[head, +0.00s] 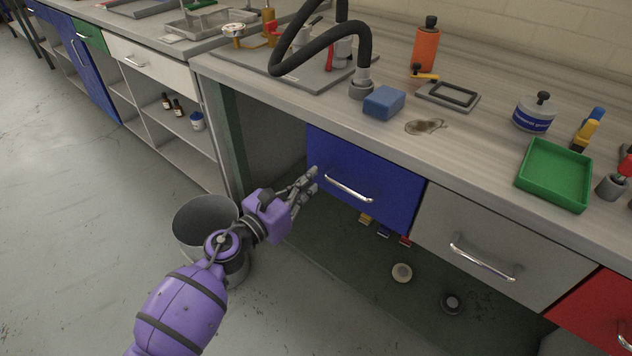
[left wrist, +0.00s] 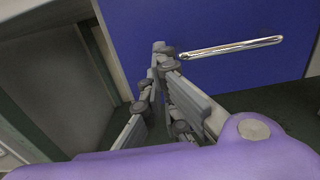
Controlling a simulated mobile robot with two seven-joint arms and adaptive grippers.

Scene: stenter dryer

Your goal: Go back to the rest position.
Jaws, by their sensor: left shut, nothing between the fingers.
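My left gripper (head: 309,180) is shut and empty. It is in front of the left edge of the blue drawer (head: 388,204), left of the drawer's metal handle (head: 348,188). In the left wrist view the shut fingers (left wrist: 160,52) show in front of the blue drawer front (left wrist: 215,25), with the handle (left wrist: 232,47) to their right. I cannot tell whether the fingertips touch the drawer front. The drawer looks shut. My right gripper is not in view.
A grey bin (head: 200,222) stands on the floor beside my left forearm. The worktop (head: 470,130) above carries a blue sponge (head: 384,102), a green tray (head: 555,174) and an orange bottle (head: 425,48). A grey drawer (head: 500,245) is to the right. Floor at the left is clear.

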